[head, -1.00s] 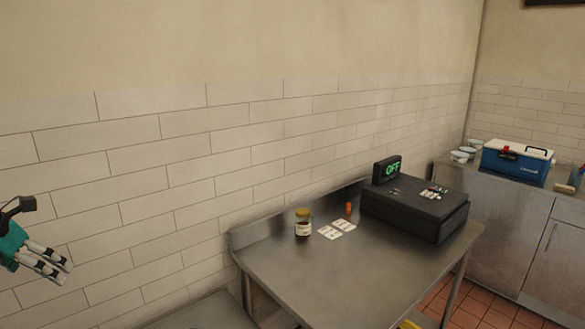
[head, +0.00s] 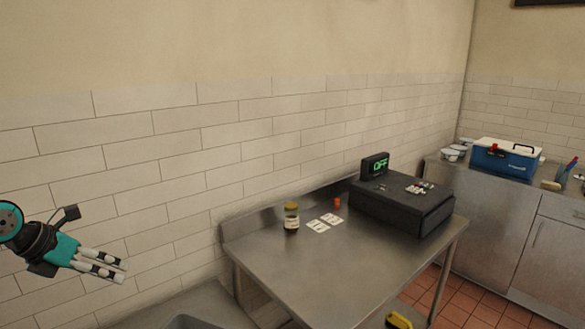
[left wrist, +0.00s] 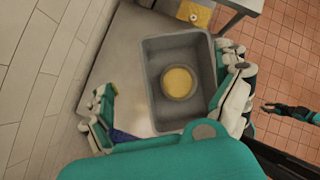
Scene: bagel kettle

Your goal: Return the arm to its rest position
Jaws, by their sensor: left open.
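My left gripper (head: 118,270) is at the left edge of the head view, in front of the tiled wall. It is teal, black and white, with its fingers pointing right. It is open and holds nothing. A teal and black part (left wrist: 290,112) at the right edge of that view looks like my right gripper. Its jaw state is unclear.
A blue cooler (head: 505,160) stands on the far counter. A round yellow thing (left wrist: 179,82) lies in the basin.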

